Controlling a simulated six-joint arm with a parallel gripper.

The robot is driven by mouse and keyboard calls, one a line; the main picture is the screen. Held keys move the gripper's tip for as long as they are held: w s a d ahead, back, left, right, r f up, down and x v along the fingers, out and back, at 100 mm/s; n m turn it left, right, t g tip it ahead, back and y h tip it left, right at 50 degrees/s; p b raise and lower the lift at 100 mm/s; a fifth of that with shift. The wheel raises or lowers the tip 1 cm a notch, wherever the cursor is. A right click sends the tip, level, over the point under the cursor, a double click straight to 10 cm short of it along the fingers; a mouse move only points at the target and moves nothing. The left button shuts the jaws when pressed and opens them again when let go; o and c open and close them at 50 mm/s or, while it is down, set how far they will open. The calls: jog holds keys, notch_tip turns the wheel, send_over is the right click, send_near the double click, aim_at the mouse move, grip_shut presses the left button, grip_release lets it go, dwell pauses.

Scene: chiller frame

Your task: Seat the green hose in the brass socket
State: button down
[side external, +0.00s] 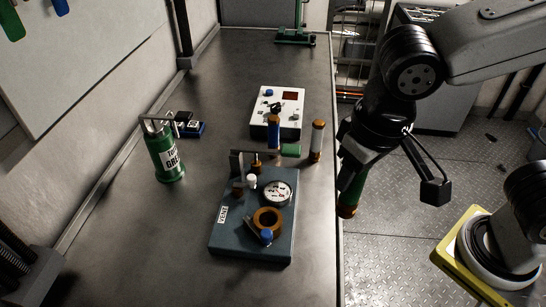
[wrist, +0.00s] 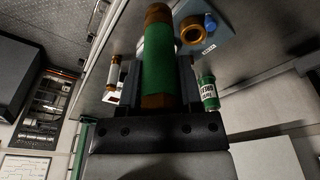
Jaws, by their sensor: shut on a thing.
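My gripper (wrist: 159,78) is shut on the green hose (wrist: 158,58), which has a brass end at its far tip and another brass part near the jaws. In the side view the hose (side external: 351,193) hangs below my gripper, slightly tilted, its brass tip down, just beyond the table's right edge. The brass socket (side external: 267,220) is an open ring on the blue-grey base block (side external: 226,235), to the left of the hose and apart from it. The socket also shows in the wrist view (wrist: 191,31), right of the hose tip.
The block also carries a round gauge (side external: 277,193), a blue-capped fitting (side external: 266,236) and upright posts. Behind it stand a white control box (side external: 289,100) and a white-and-brown cylinder (side external: 317,141). A green bottle (side external: 167,157) stands left. Bare table lies at the front left.

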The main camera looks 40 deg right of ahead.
jog(key=w+a+f, duration=0.6)
jog(key=w+f, duration=0.3)
jog(key=w, duration=0.3)
jog(key=shift+f, duration=0.15)
dwell(0.3)
jog(key=shift+a, duration=0.15)
jog(key=shift+w+a+f, duration=0.1)
jog(key=shift+w+f, duration=0.05)
jog(key=shift+f, duration=1.65)
jog(key=shift+f, duration=0.15)
jog(key=shift+c, duration=1.4)
grip_release()
